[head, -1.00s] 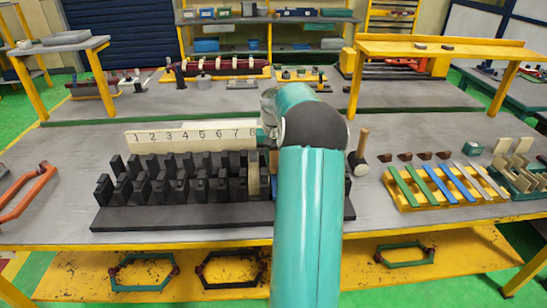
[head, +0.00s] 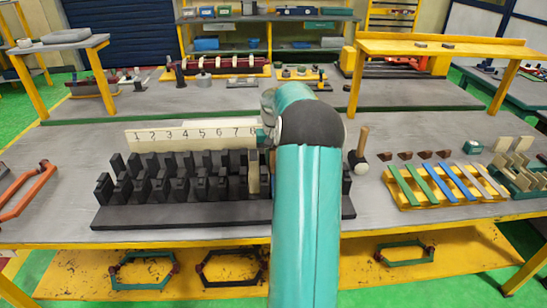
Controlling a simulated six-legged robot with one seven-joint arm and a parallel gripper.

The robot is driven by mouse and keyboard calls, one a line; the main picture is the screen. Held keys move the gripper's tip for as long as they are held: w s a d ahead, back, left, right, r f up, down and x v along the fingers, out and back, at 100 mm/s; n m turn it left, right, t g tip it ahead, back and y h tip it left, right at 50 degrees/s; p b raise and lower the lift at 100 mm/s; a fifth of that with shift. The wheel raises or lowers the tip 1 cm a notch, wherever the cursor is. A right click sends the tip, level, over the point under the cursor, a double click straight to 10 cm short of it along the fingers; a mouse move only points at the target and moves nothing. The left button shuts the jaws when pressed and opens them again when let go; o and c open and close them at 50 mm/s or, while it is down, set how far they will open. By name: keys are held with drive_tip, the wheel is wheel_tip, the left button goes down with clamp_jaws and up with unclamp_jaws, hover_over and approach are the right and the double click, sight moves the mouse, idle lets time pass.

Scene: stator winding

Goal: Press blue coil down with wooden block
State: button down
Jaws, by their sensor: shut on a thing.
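A beige wooden block (head: 253,172) stands upright among the black slot teeth at the right part of the black stator (head: 180,217), below the number 8. My gripper (head: 265,152) is mostly hidden behind my teal arm. The little that shows is beside the top of the block, and it is shut on it. I cannot make out the blue coil in the slots; the teeth, the block and my arm hide that area.
A numbered board (head: 190,135) stands behind the stator. A mallet (head: 359,155) and a yellow rack (head: 445,190) of coloured strips are to the right. An orange coil (head: 28,190) lies at the left. Hexagonal coils (head: 143,271) lie on the lower shelf. Bare table shows in front of the stator.

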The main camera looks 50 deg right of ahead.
drive_tip(key=shift+f, duration=0.35)
idle(0.5)
drive_tip(key=shift+r, duration=0.1)
drive_tip(key=shift+r, duration=5.75)
